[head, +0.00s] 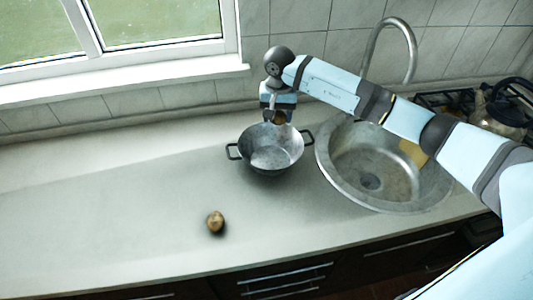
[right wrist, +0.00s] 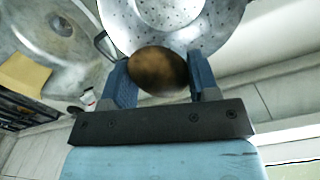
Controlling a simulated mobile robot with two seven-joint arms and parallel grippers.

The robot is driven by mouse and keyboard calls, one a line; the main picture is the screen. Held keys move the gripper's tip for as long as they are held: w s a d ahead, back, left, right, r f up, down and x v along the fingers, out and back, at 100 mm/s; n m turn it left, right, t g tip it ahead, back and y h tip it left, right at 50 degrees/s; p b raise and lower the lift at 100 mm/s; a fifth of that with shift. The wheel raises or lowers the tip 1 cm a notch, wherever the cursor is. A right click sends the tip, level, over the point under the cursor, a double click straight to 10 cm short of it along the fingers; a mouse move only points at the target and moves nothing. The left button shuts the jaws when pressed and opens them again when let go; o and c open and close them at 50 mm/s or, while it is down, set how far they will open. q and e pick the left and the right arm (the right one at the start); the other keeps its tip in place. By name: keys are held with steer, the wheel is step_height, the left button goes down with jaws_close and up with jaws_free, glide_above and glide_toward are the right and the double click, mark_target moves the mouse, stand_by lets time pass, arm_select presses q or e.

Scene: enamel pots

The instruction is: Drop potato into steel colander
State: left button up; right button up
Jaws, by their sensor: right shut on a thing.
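The steel colander (head: 272,158) stands on the counter left of the sink, with a dark handle on each side. My right gripper (head: 279,117) is over the colander's back rim. It is shut on a brown potato (right wrist: 158,71), which sits between the two blue fingers in the right wrist view. The perforated colander (right wrist: 180,18) shows beyond the potato there. A second potato (head: 215,222) lies on the counter, in front and to the left of the colander. My left gripper is not in view.
The round steel sink (head: 335,165) with a curved tap (head: 385,35) is right of the colander, with a yellow item (head: 413,152) inside. A kettle (head: 508,108) stands on the stove at the far right. The counter's left side is clear below the window.

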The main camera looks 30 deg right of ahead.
step_height(320, 180, down, 5)
steer(key=shift+r+b, duration=0.15)
steer(key=shift+b, duration=0.45)
steer(key=o, duration=1)
step_height(320, 180, up, 14)
steer(key=shift+f+b, duration=0.1)
steer(key=shift+b, duration=0.95)
